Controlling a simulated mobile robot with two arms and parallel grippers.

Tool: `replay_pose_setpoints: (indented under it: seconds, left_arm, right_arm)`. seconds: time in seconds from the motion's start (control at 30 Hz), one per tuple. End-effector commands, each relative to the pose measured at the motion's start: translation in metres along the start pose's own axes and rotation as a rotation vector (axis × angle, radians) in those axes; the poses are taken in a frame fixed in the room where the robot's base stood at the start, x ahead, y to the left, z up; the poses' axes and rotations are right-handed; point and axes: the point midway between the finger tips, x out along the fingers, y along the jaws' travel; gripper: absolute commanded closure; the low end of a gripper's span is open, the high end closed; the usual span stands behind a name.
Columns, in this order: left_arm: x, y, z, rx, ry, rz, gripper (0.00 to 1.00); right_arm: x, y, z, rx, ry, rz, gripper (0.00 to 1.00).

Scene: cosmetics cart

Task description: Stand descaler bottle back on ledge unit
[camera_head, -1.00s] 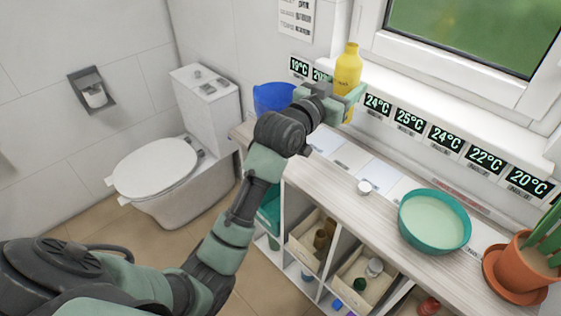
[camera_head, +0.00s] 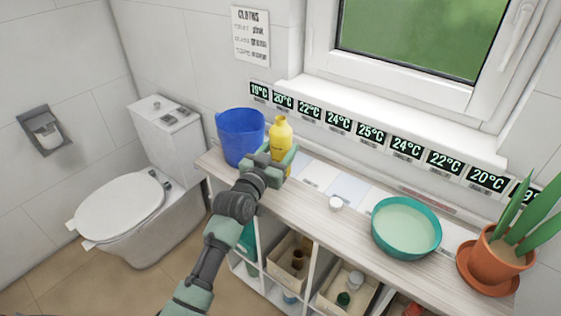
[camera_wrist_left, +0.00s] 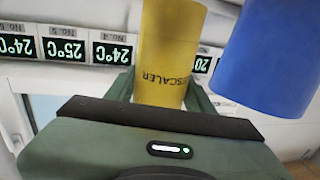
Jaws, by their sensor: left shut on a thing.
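The yellow descaler bottle (camera_head: 281,137) stands upright at the back left of the ledge unit (camera_head: 310,200), just right of the blue bucket. My left gripper (camera_head: 280,160) is shut on the lower part of the bottle. In the left wrist view the bottle (camera_wrist_left: 168,55) shows the word "SCALER" and sits between the green fingers of the left gripper (camera_wrist_left: 160,92). The bottle's base is hidden by the gripper, so I cannot tell whether it touches the ledge. My right gripper is not in view.
The blue bucket (camera_head: 240,135) stands close beside the bottle and also shows in the left wrist view (camera_wrist_left: 268,55). Pale cards lie between.

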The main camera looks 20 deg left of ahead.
Motion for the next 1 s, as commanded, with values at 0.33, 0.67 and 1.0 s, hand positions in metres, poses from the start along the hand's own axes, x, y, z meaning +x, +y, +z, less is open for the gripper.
replay_pose_setpoints:
  seconds: [0.33,0.67,1.0]
  left_arm:
    - [0.0,-0.001,0.042,0.001,0.001,0.0,1.0]
    - [0.0,0.0,0.046,0.0,0.004,-0.001,1.0]
    - [0.0,0.0,0.051,-0.001,0.001,0.0,0.25]
  right_arm:
    - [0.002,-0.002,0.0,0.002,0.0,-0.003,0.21]
    - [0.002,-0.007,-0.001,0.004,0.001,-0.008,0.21]
    - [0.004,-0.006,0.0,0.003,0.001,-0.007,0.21]
